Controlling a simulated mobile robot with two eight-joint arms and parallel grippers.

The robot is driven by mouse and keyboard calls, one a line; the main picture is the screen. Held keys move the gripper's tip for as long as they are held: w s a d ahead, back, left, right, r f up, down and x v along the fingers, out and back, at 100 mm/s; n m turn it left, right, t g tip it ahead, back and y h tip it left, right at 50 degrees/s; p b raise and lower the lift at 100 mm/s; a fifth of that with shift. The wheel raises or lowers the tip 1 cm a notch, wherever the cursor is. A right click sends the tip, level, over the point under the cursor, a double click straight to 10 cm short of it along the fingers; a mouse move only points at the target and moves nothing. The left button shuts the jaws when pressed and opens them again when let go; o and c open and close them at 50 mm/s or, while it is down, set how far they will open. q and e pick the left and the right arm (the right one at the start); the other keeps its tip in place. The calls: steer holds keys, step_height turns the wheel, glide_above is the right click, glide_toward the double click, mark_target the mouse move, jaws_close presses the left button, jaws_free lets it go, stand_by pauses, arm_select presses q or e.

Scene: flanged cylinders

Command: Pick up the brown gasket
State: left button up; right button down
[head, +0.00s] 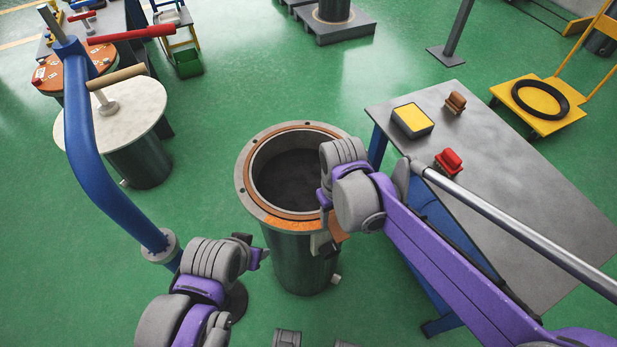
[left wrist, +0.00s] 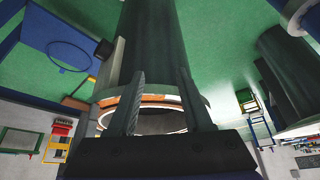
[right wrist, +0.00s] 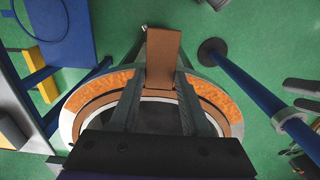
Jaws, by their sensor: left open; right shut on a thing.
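The brown gasket (head: 290,129) is a thin ring around the mouth of the open dark green cylinder (head: 292,262), on its grey flange. My right gripper (head: 322,240) is at the near right of the rim. In the right wrist view its fingers are shut on a flat brown tab (right wrist: 163,55) at the gasket's edge. Whether the ring is lifted off the flange is hard to tell. My left gripper (head: 260,254) is open and empty at the cylinder's near left, below the rim. In the left wrist view its fingers (left wrist: 158,80) stand apart before the cylinder.
A grey-topped table (head: 520,190) with a yellow-topped box (head: 412,120) and a red-handled block (head: 448,162) stands at the right. A lidded cylinder (head: 115,110) and a blue post with a red handle (head: 85,150) stand at the left.

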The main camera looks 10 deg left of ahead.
steer(key=shift+r, duration=0.1)
step_height(320, 180, up, 10)
steer(key=shift+p, duration=0.45)
stand_by(0.4)
